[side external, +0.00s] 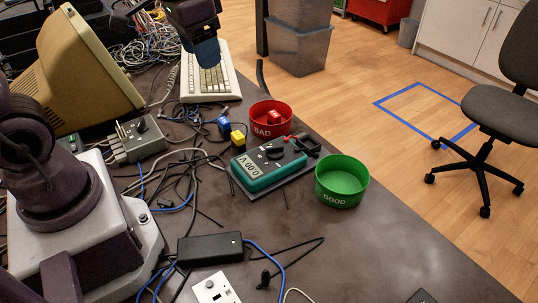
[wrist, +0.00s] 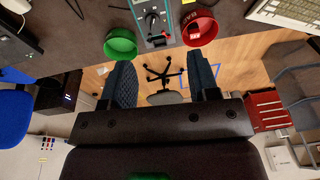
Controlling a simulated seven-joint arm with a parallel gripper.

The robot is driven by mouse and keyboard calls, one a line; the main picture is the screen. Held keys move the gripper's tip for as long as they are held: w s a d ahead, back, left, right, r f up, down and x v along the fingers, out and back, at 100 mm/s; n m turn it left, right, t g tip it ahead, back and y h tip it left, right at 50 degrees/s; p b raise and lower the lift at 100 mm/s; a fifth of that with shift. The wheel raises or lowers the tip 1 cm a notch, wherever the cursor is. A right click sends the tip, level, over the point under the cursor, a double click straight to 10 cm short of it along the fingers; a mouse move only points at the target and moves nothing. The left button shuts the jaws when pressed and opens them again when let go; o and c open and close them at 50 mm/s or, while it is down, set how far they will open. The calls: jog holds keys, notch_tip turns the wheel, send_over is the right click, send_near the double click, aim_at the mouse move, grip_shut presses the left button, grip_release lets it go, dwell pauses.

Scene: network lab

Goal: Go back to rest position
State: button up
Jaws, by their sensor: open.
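My gripper (side external: 207,50) is raised high over the keyboard at the back in the side view. Its two dark fingers show apart in the wrist view (wrist: 163,75), with nothing between them. The red BAD bin (side external: 286,125) holds a small red block (side external: 274,117); the bin also shows in the wrist view (wrist: 208,38). The green GOOD bin (side external: 341,183) looks empty and also shows in the wrist view (wrist: 121,47). A teal multimeter (side external: 262,172) reading 0.00 V lies between the bins, well away from my gripper.
A blue block (side external: 224,125) and a yellow block (side external: 238,138) sit left of the red bin. Tangled cables, a black power brick (side external: 210,249), a beige monitor (side external: 82,70) and a keyboard (side external: 207,80) crowd the table. The table's front right is mostly bare.

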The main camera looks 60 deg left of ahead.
jog(key=s+d+r+t, duration=0.3)
jog(key=s+r, duration=0.1)
jog(key=s, duration=0.5)
jog(key=shift+t, duration=0.3)
jog(key=shift+d, duration=0.1)
dwell(1.5)
